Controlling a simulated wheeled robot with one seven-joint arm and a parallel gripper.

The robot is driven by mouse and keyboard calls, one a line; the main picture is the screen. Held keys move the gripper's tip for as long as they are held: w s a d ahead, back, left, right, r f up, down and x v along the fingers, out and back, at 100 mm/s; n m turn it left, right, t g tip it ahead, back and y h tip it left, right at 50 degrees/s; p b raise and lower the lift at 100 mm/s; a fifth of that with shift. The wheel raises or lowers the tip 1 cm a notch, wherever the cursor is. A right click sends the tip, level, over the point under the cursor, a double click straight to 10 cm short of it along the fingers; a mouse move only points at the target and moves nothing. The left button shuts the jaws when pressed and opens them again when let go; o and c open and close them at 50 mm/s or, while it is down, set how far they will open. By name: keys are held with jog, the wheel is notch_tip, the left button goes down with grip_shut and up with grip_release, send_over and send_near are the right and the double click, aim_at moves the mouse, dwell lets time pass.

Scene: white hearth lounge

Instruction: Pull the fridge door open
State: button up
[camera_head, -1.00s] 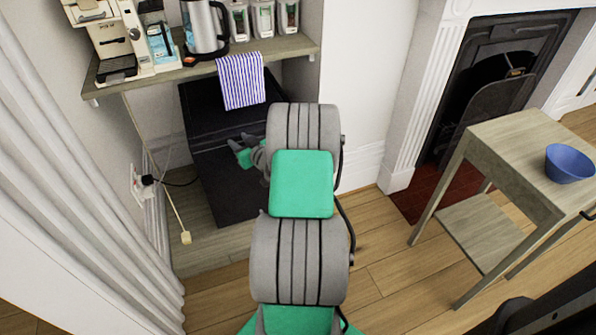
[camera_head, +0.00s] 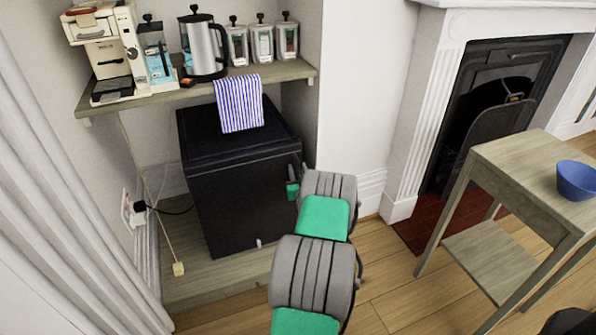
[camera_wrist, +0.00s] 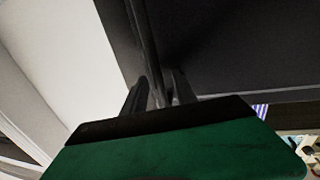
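The fridge (camera_head: 238,207) is a small black box under the shelf in the head view, and its door looks shut. A small light tab (camera_head: 258,243) shows low on its front. My gripper (camera_head: 293,188) is at the fridge's front right edge, partly hidden by my arm. In the wrist view, my gripper (camera_wrist: 158,85) has its two dark fingers apart, one on each side of a narrow dark upright strip (camera_wrist: 148,40). The strip is at the edge of a broad dark panel (camera_wrist: 225,45). Whether the fingers touch the strip cannot be told.
A striped cloth (camera_head: 239,103) hangs from the shelf (camera_head: 190,90) over the fridge top. A coffee machine (camera_head: 105,50), kettle (camera_head: 203,45) and jars stand on the shelf. A wooden side table (camera_head: 510,165) with a blue bowl (camera_head: 576,180) is at right. A cord hangs left.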

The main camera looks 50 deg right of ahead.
grip_shut()
dwell(1.4)
